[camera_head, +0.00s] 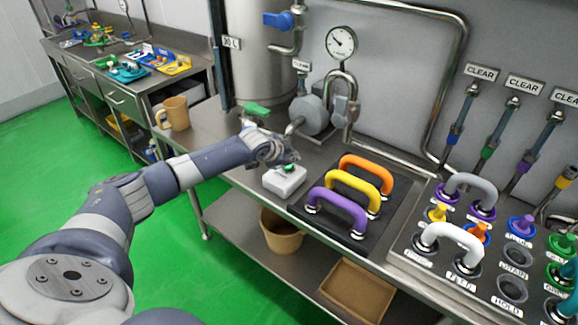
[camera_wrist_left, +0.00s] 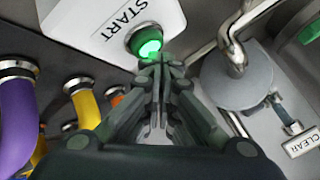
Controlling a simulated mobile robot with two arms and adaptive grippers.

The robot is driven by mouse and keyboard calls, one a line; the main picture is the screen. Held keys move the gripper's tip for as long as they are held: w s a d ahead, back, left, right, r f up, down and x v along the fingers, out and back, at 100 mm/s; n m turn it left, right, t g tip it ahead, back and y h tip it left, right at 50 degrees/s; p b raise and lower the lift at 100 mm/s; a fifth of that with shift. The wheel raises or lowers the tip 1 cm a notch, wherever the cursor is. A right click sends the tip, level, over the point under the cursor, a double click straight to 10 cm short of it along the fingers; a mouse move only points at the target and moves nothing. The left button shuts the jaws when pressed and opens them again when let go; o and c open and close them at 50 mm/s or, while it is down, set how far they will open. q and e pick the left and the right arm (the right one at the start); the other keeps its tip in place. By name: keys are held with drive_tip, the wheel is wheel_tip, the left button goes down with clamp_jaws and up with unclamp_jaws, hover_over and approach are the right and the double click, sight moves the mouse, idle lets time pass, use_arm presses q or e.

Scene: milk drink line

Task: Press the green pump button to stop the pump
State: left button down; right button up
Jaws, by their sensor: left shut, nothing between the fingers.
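The green pump button (camera_head: 290,168) sits on a small white box (camera_head: 276,180) on the steel counter. In the left wrist view the button (camera_wrist_left: 146,42) glows bright green on the white box (camera_wrist_left: 95,22), which carries the word START. My left gripper (camera_head: 288,158) is shut and empty, with its fingers over the back edge of the box, close to the button. In the wrist view the shut fingertips (camera_wrist_left: 162,66) point at the button and overlap its lower edge; I cannot tell whether they touch it. My right gripper is not in view.
Orange, yellow and purple handles (camera_head: 338,212) stand on a black plate right of the box. A grey pump (camera_head: 308,115) with pipes and a gauge (camera_head: 341,43) is behind. A tan mug (camera_head: 174,113) stands at the left. A panel of connectors (camera_head: 480,275) fills the right.

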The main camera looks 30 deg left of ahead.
sight(290, 167)
use_arm(q)
drive_tip(key=shift+f, duration=0.4)
idle(0.4)
drive_tip(key=shift+r+p, duration=0.85)
drive_tip(key=shift+r, duration=0.1)
drive_tip(key=shift+r, duration=0.1)
wheel_tip(290, 167, up, 6)
drive_tip(key=p, duration=0.5)
idle(0.7)
drive_tip(key=c, duration=2.3)
unclamp_jaws()
